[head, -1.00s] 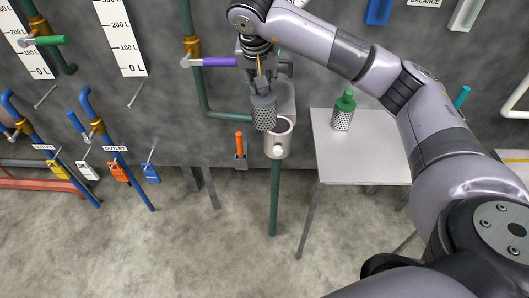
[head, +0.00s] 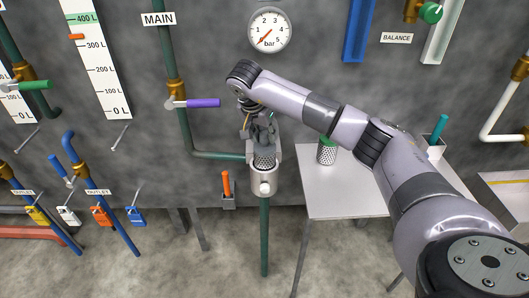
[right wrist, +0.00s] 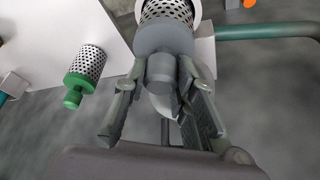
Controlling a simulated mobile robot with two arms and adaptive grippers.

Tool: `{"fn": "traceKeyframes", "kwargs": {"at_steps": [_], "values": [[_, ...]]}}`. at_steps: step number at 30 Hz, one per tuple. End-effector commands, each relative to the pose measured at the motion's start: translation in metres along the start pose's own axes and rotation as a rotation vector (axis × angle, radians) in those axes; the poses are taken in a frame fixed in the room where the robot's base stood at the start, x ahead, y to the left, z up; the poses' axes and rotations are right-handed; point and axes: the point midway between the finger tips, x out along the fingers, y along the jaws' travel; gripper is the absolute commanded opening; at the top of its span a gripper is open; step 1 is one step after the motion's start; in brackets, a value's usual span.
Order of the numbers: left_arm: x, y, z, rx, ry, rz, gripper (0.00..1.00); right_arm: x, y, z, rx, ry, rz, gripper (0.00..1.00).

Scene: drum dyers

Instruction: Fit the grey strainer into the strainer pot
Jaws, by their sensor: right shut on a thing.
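The grey strainer (head: 264,160), a perforated metal basket with a grey cap, is upright at the mouth of the strainer pot (head: 264,184). Its perforated side still shows above the pot's front rim; whether its lower end is inside the pot I cannot tell. My right gripper (head: 261,136) is above it, shut on its cap. In the right wrist view the two fingers (right wrist: 160,75) flank the knob of the grey cap (right wrist: 165,40), with the perforated basket beyond. My left gripper is not in view.
A green-capped strainer (head: 327,152) stands on the grey table (head: 345,195) to the right of the pot. A purple-handled valve (head: 203,103) is on the green pipe to the left. An orange-handled tool (head: 226,184) sits in a holder left of the pot.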

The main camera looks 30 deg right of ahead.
Motion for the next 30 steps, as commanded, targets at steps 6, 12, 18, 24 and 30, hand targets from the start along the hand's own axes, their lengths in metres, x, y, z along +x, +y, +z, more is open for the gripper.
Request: {"fn": "traceKeyframes", "kwargs": {"at_steps": [6,12,18,24,30], "values": [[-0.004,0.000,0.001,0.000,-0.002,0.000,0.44,0.025,-0.001,0.010,0.001,0.001,-0.003,0.00],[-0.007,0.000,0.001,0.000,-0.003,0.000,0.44,0.042,0.000,0.018,-0.001,-0.001,0.000,0.00],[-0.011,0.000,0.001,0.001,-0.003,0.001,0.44,0.066,0.000,0.027,0.000,0.001,-0.001,0.00],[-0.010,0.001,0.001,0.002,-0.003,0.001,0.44,0.067,-0.001,0.027,0.000,0.002,-0.003,0.00],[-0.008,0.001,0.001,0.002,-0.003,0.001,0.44,0.069,-0.001,0.029,0.000,0.001,-0.002,0.27]]}}
